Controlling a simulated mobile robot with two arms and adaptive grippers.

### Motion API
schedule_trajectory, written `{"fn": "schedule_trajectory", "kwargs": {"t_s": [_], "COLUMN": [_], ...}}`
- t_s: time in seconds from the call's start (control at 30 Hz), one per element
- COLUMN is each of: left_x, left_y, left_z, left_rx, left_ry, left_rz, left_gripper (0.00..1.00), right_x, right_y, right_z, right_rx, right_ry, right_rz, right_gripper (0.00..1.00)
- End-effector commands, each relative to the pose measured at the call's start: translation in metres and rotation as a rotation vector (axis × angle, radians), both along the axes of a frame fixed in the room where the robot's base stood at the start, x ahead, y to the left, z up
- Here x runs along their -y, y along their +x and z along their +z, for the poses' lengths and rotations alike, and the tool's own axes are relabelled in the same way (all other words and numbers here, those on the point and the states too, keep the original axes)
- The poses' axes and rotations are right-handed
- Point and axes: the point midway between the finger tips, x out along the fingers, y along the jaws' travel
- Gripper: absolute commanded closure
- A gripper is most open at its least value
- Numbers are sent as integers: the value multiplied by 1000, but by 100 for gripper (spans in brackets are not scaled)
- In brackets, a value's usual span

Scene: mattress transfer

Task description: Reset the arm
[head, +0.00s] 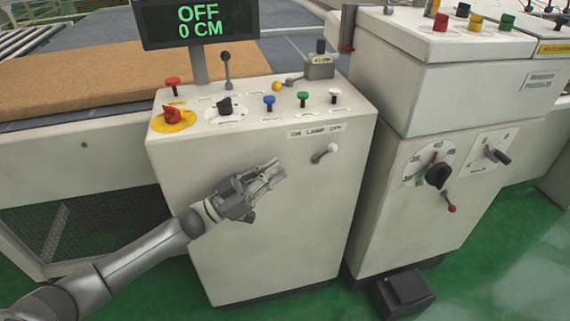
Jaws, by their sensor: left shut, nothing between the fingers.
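My left arm comes in from the lower left. Its gripper (271,177) is shut and empty, in front of the white control cabinet (285,235). The gripper is left of and a little below the lamp switch (326,153), apart from it. I cannot tell whether the gripper touches the cabinet front. My right gripper is not in view.
The cabinet top has a red knob on a yellow base (171,115), a black lever (226,70) and several coloured buttons. A display (197,22) reads "OFF 0 CM". A second cabinet (455,100) stands right. A brown mattress (90,78) lies behind left. Green floor (490,265) is open at lower right.

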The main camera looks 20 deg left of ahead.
Motion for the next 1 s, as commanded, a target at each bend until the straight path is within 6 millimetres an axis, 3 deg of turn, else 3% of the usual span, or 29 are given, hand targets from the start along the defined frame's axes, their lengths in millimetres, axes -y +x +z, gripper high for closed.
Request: {"fn": "schedule_trajectory", "kwargs": {"t_s": [0.6, 0.77, 1.0], "left_x": [3, 20, 41], "left_y": [0, 3, -3], "left_z": [-5, -27, -76], "left_rx": [-16, -103, -316], "left_ry": [3, 29, 125], "left_rz": [17, 110, 303], "left_gripper": [100, 100, 100], "right_x": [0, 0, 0], "right_y": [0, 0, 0], "right_z": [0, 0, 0], "right_rx": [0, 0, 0], "right_ry": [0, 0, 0], "right_rz": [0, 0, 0], "right_gripper": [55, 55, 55]}}
